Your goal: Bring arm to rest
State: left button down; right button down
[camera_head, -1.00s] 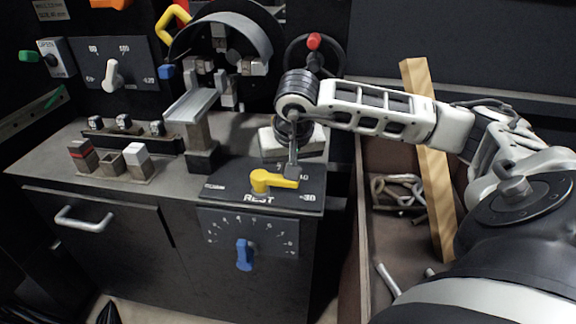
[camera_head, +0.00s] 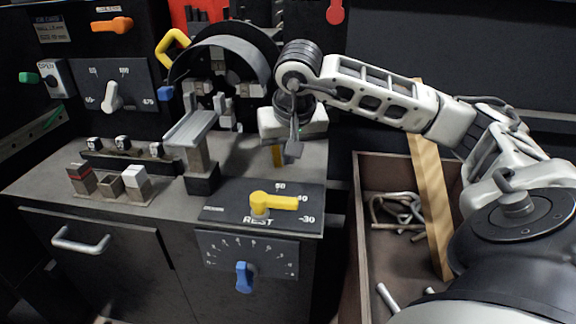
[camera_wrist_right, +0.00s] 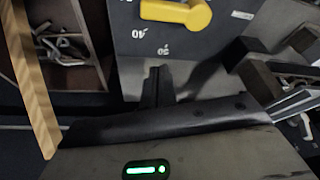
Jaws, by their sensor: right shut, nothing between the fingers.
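The yellow lever (camera_head: 274,202) sits on a black dial plate (camera_head: 225,213) marked REST, with numbers to its right. Its arm points right, between the 40 and 30 marks. In the right wrist view the lever (camera_wrist_right: 177,12) shows at the top. My right gripper (camera_head: 293,149) hangs fingers down above and behind the plate, apart from the lever. It is shut and empty. In the right wrist view its dark finger (camera_wrist_right: 158,86) points up toward the plate. My left gripper is not in view.
A metal-topped post (camera_head: 191,130) stands left of the gripper. A blue knob (camera_head: 244,277) is on the cabinet front below the plate. To the right, an open bin (camera_head: 361,235) holds metal links and a leaning wooden bar (camera_head: 431,200).

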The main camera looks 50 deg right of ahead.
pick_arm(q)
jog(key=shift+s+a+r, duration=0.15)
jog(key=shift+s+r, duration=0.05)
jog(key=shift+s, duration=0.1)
pick_arm(e)
jog(key=shift+v, duration=1)
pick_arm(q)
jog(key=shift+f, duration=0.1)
pick_arm(e)
jog(key=shift+a, duration=0.15)
